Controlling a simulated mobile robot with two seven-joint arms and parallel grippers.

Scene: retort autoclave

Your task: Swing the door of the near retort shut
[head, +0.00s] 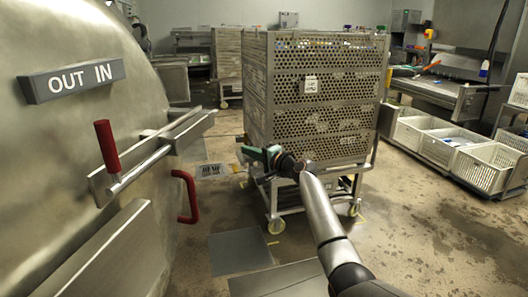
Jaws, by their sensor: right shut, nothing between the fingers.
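The domed steel door of the near retort (60,165) fills the left of the head view. It carries an OUT IN sign (72,80), a lever with a red grip (107,146) and a red pull handle (187,197) near its right edge. The door's seat and the gap to the retort are out of view, so how far it stands open cannot be told. My right gripper (247,155) is shut and empty, to the right of the red handle and apart from it, in front of the perforated cage. My left gripper is not in view.
A perforated steel cage (318,100) on a wheeled trolley (277,225) stands just beyond my right arm. White crates (480,168) and a steel bench (440,92) line the right side. Flat plates (240,250) lie low in front. The wet floor at right is clear.

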